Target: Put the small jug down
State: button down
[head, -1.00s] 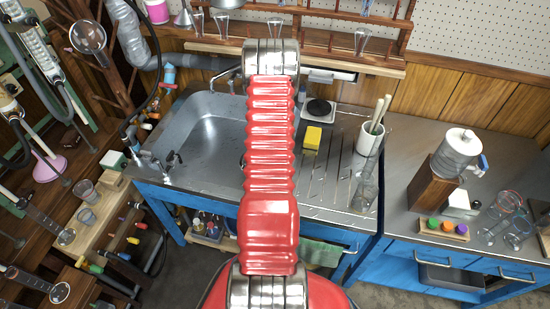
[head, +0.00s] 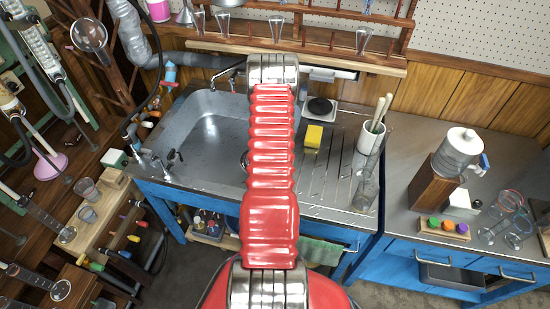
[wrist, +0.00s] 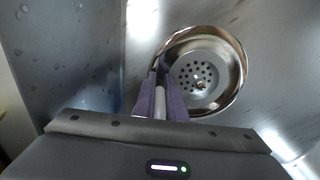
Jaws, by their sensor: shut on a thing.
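In the wrist view my gripper (wrist: 160,100) has its two purple fingers closed on a narrow pale piece (wrist: 160,104), which looks like part of the small jug. The jug's body cannot be made out clearly. Just beyond the fingertips, to the right, is a round shiny metal rim (wrist: 238,62) around a disc with many small holes (wrist: 198,76), which looks like the sink drain. I cannot tell how high the held piece is above it. In the head view my red arm hides the gripper and the jug.
The steel sink (head: 205,135) has a tap (head: 228,75) behind it. On the ribbed drainboard (head: 325,180) are a yellow sponge (head: 313,136) and, at its right end, a white holder with sticks (head: 370,138). Much of the drainboard is clear. Glassware (head: 505,215) stands farther right.

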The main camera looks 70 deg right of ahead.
dwell(0.3)
jog(key=c, duration=1.8)
grip_release()
notch_tip(320, 180, up, 12)
